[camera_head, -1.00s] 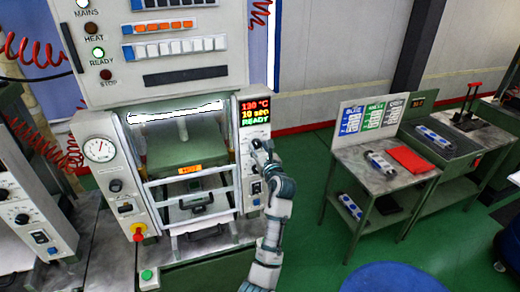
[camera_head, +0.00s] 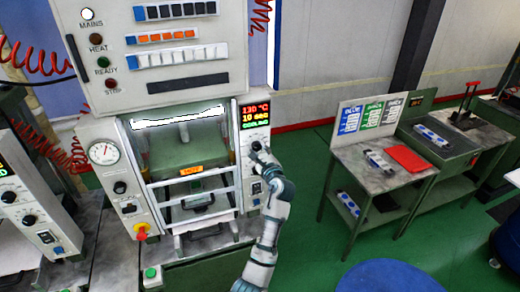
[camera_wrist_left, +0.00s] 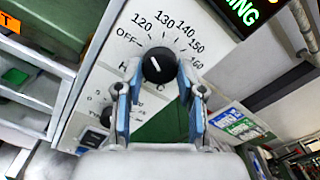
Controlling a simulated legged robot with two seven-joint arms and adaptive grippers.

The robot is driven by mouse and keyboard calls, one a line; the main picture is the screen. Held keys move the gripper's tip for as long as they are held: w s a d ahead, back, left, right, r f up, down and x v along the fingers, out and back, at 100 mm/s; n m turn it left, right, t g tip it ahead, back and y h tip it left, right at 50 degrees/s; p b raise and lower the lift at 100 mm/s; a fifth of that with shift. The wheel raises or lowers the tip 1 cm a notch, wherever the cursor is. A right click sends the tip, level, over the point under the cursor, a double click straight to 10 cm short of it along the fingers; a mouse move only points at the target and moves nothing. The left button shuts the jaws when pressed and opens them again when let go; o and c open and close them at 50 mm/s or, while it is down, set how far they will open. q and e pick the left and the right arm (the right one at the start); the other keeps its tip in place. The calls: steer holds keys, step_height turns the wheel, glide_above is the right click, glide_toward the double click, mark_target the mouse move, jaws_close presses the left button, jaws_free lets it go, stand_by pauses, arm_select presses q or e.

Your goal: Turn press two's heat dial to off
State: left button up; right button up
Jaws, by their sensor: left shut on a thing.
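Press two's black heat dial (camera_wrist_left: 159,65) sits on the pale panel in the left wrist view. Its scale reads OFF at the left, then 120, 130, 140, 150 and 160 clockwise. Its white mark points up and left, towards the OFF side. My left gripper (camera_wrist_left: 161,77) is shut on the dial, one blue-edged finger on each side. In the head view my left gripper (camera_head: 260,150) is at the press's right panel and largely hides the dial. Above it the display (camera_head: 255,113) shows 130 °C and 10 sec. My right gripper is not in view.
Below the dial is a rocker switch (camera_wrist_left: 94,138). The press guard (camera_head: 195,205) stands left of my gripper. Another press's control panel (camera_head: 30,210) is at far left. A side table (camera_head: 350,170) stands right, with green floor between.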

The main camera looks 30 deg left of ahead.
arm_select(q)
steer(key=n, duration=0.4)
steer(key=shift+r+n, duration=0.35)
steer(key=shift+n, duration=0.05)
stand_by(0.4)
steer(key=o, duration=1.1)
steer(key=shift+w, duration=0.15)
steer(key=shift+c, duration=0.2)
steer(key=shift+o, duration=0.5)
steer(key=shift+w+a+f, duration=0.3)
steer(key=shift+w+f, duration=0.05)
steer(key=shift+f, duration=0.1)
steer(key=shift+s+d, duration=0.2)
steer(key=shift+s, duration=0.2)
steer(key=v, duration=1.1)
steer(key=shift+w, duration=0.15)
steer(key=shift+d+f, duration=0.15)
